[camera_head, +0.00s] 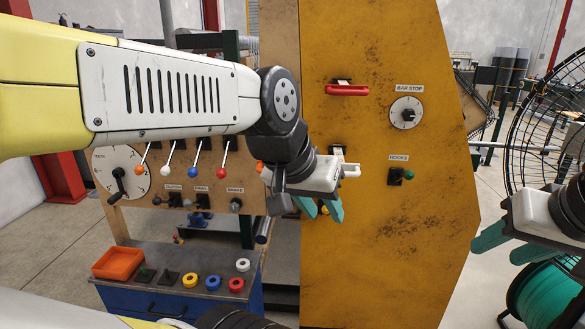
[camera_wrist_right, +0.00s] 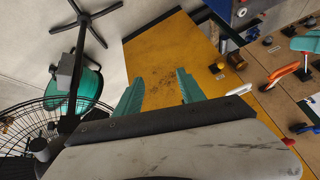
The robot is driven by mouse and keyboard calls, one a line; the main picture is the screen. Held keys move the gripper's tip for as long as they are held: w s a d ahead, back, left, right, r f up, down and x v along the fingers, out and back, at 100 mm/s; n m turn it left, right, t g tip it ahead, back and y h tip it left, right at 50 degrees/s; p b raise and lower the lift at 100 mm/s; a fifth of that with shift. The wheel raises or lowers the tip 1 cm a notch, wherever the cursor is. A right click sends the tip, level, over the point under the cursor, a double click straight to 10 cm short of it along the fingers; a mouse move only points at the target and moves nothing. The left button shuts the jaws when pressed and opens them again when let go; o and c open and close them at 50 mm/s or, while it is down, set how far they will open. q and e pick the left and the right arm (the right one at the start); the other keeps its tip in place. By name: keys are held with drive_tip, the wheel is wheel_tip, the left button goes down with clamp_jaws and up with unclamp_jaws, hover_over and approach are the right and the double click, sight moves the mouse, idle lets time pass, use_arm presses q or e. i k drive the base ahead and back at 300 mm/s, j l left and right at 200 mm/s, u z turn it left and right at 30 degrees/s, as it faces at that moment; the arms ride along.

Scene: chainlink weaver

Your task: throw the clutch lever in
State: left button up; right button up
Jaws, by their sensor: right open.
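The clutch label (camera_head: 173,188) is on the wooden panel at the left, below the row of coloured levers. A short dark knob (camera_head: 157,200) sticks out beside it; my left arm is above it, and I cannot tell which way it is thrown. My left gripper (camera_head: 320,208) is to the right of the clutch, in front of the yellow panel, with its teal fingers apart, pointing down and empty. My right gripper (camera_head: 508,243) is at the far right, away from the clutch. It is open and empty, as the right wrist view (camera_wrist_right: 160,90) also shows.
The yellow panel (camera_head: 390,260) carries a red handle (camera_head: 347,90), a bar stop dial (camera_head: 406,113) and a hooks switch (camera_head: 396,176). Pawl and brake controls (camera_head: 235,205) sit right of the clutch. A blue cabinet (camera_head: 140,299) with an orange tray (camera_head: 118,263) stands below. A wire reel stands at right.

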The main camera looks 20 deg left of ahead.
sight(156, 201)
drive_tip(key=u, duration=1.9)
drive_tip(key=i+j, duration=0.1)
drive_tip(key=i, duration=0.4)
drive_tip(key=i+j+z, duration=0.1)
drive_tip(key=i, duration=0.35)
